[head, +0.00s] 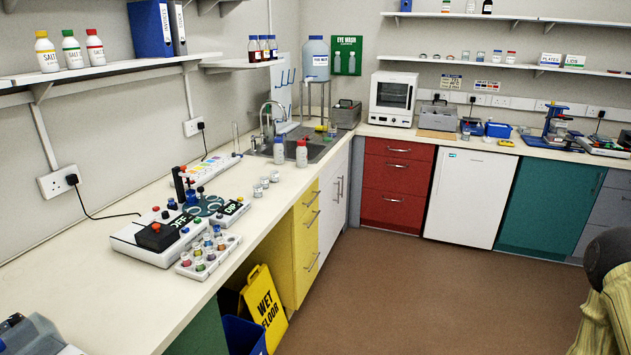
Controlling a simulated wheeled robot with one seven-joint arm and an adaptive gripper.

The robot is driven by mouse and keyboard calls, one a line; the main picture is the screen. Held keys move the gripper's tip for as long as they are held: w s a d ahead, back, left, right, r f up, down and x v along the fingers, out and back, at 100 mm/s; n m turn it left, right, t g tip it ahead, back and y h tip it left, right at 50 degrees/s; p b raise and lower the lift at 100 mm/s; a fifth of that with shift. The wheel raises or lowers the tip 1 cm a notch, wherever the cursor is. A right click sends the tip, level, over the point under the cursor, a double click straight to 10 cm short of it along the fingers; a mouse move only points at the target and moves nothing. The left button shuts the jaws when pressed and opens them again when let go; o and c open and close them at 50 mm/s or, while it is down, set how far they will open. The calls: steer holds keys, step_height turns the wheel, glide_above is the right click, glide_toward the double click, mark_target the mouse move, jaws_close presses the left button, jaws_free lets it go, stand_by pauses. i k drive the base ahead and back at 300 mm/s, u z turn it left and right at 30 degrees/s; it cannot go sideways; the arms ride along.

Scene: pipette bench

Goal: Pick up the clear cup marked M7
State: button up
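Three small clear cups with pale labels stand on the left bench, close together near its front edge. The nearest cup (258,191), the middle cup (265,182) and the farthest cup (274,176) form a short slanting row. Their marks are too small to read, so I cannot tell which one is M7. My gripper is not in view.
Left of the cups is a small white box with a dark display (230,213). Nearer are a white rack of colored-capped vials (208,257) and a white-and-black device (157,237). Two white bottles (301,153) stand behind the cups. A yellow wet-floor sign (265,309) stands below.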

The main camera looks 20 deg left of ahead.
mark_target(274, 175)
steer(key=z, duration=0.15)
steer(key=i, duration=1)
steer(key=u, duration=0.65)
steer(key=i, duration=0.9)
steer(key=u, duration=0.95)
